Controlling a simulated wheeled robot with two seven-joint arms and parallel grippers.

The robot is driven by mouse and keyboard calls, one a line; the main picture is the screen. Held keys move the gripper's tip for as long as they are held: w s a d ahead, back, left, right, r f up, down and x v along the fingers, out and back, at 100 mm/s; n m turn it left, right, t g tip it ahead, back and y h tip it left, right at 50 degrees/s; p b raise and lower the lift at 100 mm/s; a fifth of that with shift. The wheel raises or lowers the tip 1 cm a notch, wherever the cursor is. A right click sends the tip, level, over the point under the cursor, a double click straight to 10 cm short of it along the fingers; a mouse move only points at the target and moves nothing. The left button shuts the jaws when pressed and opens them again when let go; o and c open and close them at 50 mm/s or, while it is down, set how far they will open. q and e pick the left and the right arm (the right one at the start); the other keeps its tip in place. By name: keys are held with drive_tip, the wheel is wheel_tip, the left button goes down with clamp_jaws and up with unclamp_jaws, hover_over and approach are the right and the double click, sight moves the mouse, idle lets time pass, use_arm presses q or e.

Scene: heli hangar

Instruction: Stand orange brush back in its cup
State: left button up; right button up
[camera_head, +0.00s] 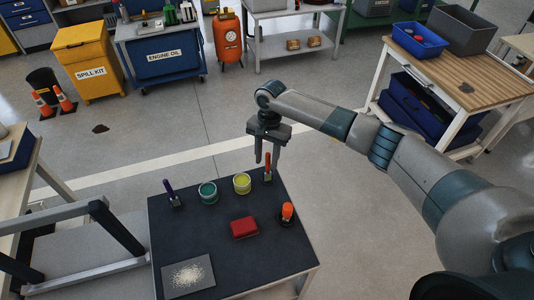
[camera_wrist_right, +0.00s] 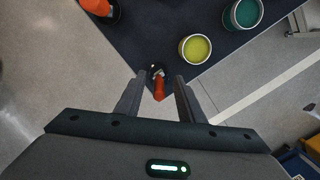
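A dark-topped table (camera_head: 190,235) stands in front of me. A slim orange-red brush (camera_head: 268,168) is near its far right corner, its handle pointing up; I cannot tell if a cup holds its lower end. A thicker orange item (camera_head: 287,210) sits in a dark round base at the right edge. My right gripper (camera_head: 267,160) points down, open, at the far corner brush. In the right wrist view that brush (camera_wrist_right: 159,90) shows between the open fingertips (camera_wrist_right: 159,82), with no visible grip on it. My left gripper is not in view.
On the table are a teal pot (camera_head: 208,192), a yellow pot (camera_head: 242,183), a purple-handled brush (camera_head: 171,193), a red block (camera_head: 244,228) and a grey plate with pale grains (camera_head: 187,276). A wooden-topped cart (camera_head: 470,75) stands at the right.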

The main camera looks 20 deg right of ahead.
drive_tip(key=shift+r, duration=0.1)
wheel_tip(320, 180, up, 17)
drive_tip(key=w+d+b, duration=0.1)
drive_tip(key=b, duration=0.3)
drive_tip(key=shift+w+d+b, duration=0.2)
drive_tip(key=shift+w+b, duration=0.05)
drive_tip(key=shift+b, duration=0.1)
idle(1.2)
